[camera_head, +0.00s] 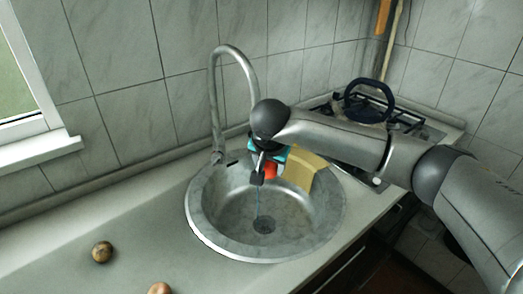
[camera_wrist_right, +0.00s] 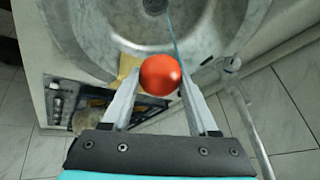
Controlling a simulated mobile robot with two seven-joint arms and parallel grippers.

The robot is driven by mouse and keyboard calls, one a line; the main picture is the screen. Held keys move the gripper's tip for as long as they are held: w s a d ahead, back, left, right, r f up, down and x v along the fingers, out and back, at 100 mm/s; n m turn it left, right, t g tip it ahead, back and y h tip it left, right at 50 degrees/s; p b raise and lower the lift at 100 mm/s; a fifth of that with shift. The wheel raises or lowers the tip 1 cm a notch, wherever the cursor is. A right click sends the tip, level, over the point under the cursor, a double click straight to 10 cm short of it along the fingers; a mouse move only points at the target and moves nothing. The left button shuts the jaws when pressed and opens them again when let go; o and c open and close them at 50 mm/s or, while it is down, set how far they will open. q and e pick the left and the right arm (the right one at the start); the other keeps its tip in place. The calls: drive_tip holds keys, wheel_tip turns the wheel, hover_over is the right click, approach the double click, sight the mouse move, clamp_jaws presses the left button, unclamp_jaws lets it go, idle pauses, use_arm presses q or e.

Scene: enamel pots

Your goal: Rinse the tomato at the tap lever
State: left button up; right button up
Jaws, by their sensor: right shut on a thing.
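My right gripper (camera_wrist_right: 160,76) is shut on the red tomato (camera_wrist_right: 160,75), with one finger on each side of it. In the head view the right gripper (camera_head: 264,165) hangs over the sink, and the tomato (camera_head: 271,171) is partly hidden by it. The curved metal tap (camera_head: 213,95) stands behind the sink at its left. A thin bluish stream (camera_head: 258,203) runs down towards the drain. It also shows in the wrist view beside the tomato; I cannot tell whether it touches the tomato. The tap lever is not clear to make out. My left gripper is not in view.
The round metal sink (camera_head: 205,222) is set in the grey counter (camera_head: 60,268). Two small round brownish items (camera_head: 102,252) (camera_head: 160,288) lie at the front left. A hob with a dark ring-shaped thing (camera_head: 368,103) is at the right.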

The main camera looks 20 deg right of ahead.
drive_tip(key=shift+r, duration=0.1)
drive_tip(key=s+r+p, duration=0.2)
drive_tip(key=s, duration=0.1)
drive_tip(key=shift+a+r+p, duration=0.3)
drive_tip(key=shift+a, duration=0.1)
drive_tip(key=shift+s+a+r+p, duration=0.2)
drive_tip(key=shift+s+r+p, duration=0.35)
drive_tip(key=shift+s, duration=0.4)
